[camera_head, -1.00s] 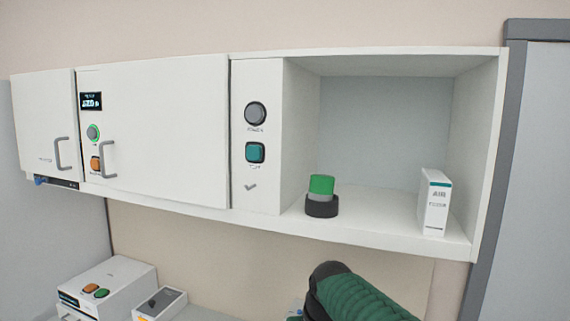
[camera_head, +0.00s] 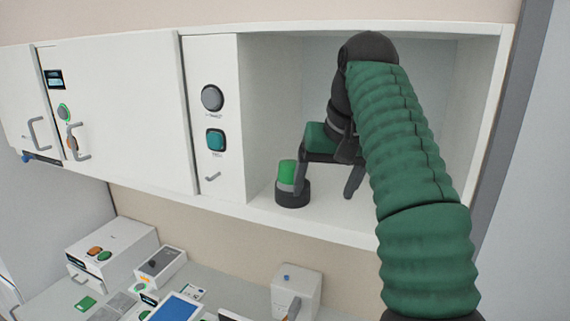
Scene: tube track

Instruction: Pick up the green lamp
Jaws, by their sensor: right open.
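The green lamp (camera_head: 287,172) has a green top, a grey band and a black round base (camera_head: 292,194). It stands upright on the floor of the open cupboard compartment, near its left wall. My right gripper (camera_head: 326,191) is open in the compartment, pointing down. Its left finger is in front of the lamp's right edge, and its right finger is well to the right over the shelf. I cannot tell whether the left finger touches the lamp. My left gripper is not in view.
The compartment's left wall (camera_head: 262,110) is close beside the lamp. A panel with a grey knob (camera_head: 212,98) and a teal button (camera_head: 216,140) is further left. Below, the counter holds a white box (camera_head: 112,247), a blue-screened device (camera_head: 176,308) and another box (camera_head: 297,285).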

